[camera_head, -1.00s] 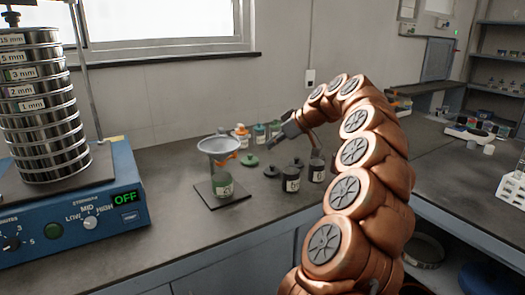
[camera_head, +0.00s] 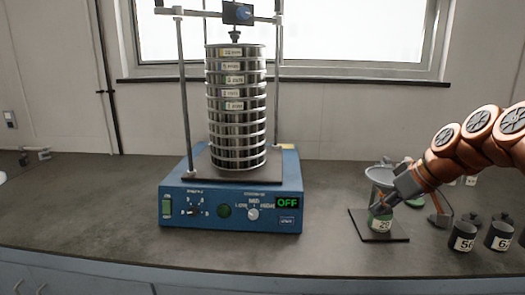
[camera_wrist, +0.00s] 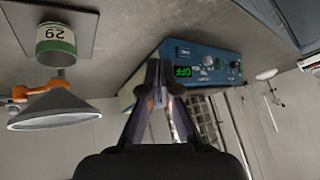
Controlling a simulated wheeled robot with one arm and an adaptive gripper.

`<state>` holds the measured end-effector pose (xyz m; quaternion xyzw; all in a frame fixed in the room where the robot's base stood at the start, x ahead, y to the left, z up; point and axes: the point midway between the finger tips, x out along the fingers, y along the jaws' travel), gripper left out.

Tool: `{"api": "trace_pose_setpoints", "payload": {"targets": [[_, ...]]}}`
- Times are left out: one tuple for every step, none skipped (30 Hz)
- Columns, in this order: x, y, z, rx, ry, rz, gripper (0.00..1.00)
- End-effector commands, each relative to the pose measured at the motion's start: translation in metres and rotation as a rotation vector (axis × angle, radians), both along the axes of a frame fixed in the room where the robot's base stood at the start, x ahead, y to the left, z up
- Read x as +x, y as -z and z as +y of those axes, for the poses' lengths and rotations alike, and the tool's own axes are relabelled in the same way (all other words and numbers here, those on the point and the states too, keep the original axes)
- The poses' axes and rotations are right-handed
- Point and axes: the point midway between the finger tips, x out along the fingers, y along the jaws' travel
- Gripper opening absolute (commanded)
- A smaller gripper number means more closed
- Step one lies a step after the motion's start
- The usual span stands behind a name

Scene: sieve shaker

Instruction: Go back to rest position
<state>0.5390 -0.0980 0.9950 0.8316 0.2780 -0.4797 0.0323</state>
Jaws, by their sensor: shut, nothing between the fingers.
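My gripper (camera_head: 376,209) is at the right of the head view, in front of the funnel and stand, pointing left and down. In the wrist view my gripper (camera_wrist: 157,72) has its fingertips together with nothing held between them. The sieve shaker has a blue base (camera_head: 230,205) and a tall stack of steel sieves (camera_head: 236,108). Its display reads OFF, which also shows in the wrist view (camera_wrist: 184,71). The gripper is to the right of the shaker in the head view and appears clear of it.
A jar with a green label (camera_wrist: 56,38) stands on a dark plate (camera_head: 403,235), below a funnel (camera_wrist: 55,108) on an orange holder. Two black jars (camera_head: 464,232) (camera_head: 500,232) stand right of it. The bench left of the shaker (camera_head: 90,205) is clear.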

Motion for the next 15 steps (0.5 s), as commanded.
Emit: {"api": "trace_pose_setpoints", "payload": {"targets": [[-0.014,0.005,0.021,-0.010,-0.013,0.037,0.00],[-0.022,0.009,0.032,-0.014,-0.015,0.062,0.00],[-0.033,0.016,0.045,-0.022,-0.018,0.098,0.00],[-0.042,0.020,0.054,-0.030,-0.018,0.121,0.00],[-0.051,0.025,0.063,-0.037,-0.017,0.147,0.00],[-0.064,0.031,0.074,-0.048,-0.015,0.180,0.00],[-0.073,0.036,0.081,-0.059,-0.011,0.203,0.00],[-0.083,0.043,0.088,-0.070,-0.008,0.230,0.00],[-0.097,0.050,0.096,-0.083,-0.001,0.264,0.00],[-0.107,0.055,0.101,-0.096,0.006,0.287,0.00],[-0.118,0.062,0.106,-0.108,0.014,0.313,0.00],[-0.133,0.070,0.112,-0.125,0.025,0.347,0.00],[-0.143,0.076,0.115,-0.138,0.036,0.371,0.00],[-0.155,0.083,0.118,-0.153,0.046,0.397,0.00],[-0.170,0.090,0.121,-0.173,0.064,0.427,0.00]]}}
